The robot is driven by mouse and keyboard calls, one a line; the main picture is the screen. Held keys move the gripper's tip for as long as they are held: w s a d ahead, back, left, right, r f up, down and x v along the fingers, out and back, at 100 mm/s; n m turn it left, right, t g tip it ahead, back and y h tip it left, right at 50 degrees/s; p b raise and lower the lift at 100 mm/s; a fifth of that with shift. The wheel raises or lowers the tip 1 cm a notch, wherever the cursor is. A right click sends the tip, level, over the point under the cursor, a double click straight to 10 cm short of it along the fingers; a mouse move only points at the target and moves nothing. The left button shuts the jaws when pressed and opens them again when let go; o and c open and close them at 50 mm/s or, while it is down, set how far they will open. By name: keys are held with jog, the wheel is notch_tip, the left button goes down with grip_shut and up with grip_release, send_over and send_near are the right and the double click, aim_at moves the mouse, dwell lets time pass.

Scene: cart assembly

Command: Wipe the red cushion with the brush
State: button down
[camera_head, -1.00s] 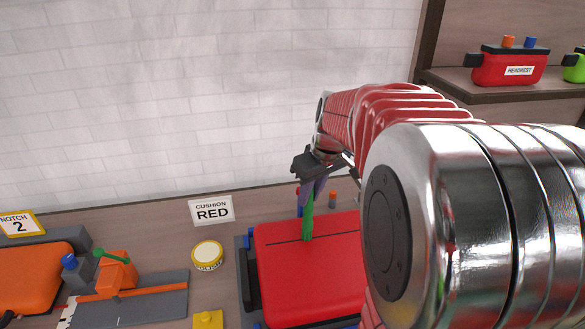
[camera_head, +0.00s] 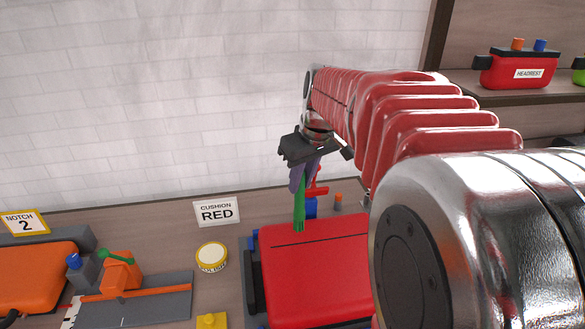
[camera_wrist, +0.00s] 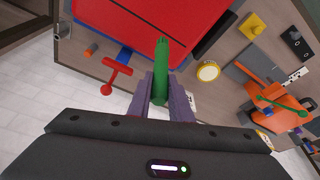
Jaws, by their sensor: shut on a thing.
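The red cushion (camera_head: 318,275) lies flat in a dark holder at the bottom middle of the head view. It fills the top of the wrist view (camera_wrist: 125,22). My gripper (camera_head: 305,172) is shut on the green brush (camera_head: 300,206), which points down toward the cushion's far edge, near its left corner. In the wrist view, the brush (camera_wrist: 161,72) stands between the purple fingers of my gripper (camera_wrist: 160,98), its tip at the cushion's edge. I cannot tell whether the tip touches the cushion. My arm hides the cushion's right side in the head view.
A "CUSHION RED" sign (camera_head: 216,212) and a yellow-rimmed round tin (camera_head: 211,257) stand left of the cushion. A red-handled clamp (camera_wrist: 116,75) is beyond its far edge. An orange device on a grey base (camera_head: 140,290) is further left. A shelf holds a red "HEADREST" box (camera_head: 518,72).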

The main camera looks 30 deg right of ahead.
jog(key=shift+r, duration=1.15)
